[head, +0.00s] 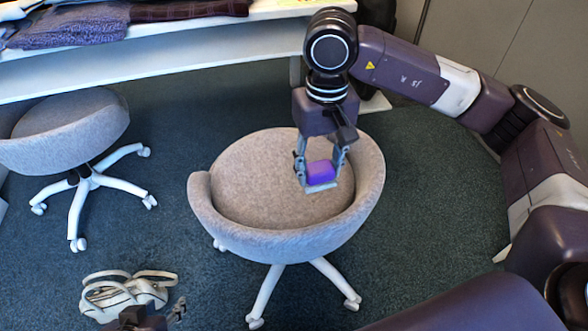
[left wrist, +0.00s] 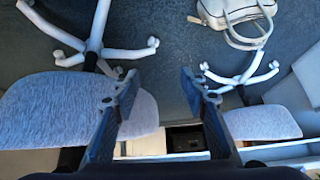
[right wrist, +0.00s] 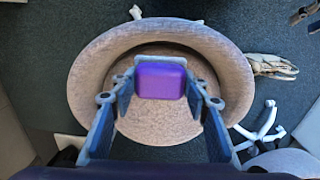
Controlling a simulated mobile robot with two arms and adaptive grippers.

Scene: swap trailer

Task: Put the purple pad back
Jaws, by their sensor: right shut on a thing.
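The purple pad (head: 320,172) is a small rounded block between the fingers of my right gripper (head: 319,180), over the seat of the middle grey chair (head: 270,175). In the right wrist view the pad (right wrist: 161,80) sits between the fingertips, with the chair's curved backrest around it. I cannot tell whether the pad touches the seat. My left gripper (left wrist: 157,85) is open and empty in the left wrist view, its fingers wide apart.
A white handbag (head: 125,292) lies on the dark carpet at the lower left. A second grey chair (head: 70,125) stands at the left. A white table (head: 190,55) along the back carries folded purple cloth (head: 70,25). Carpet between the chairs is clear.

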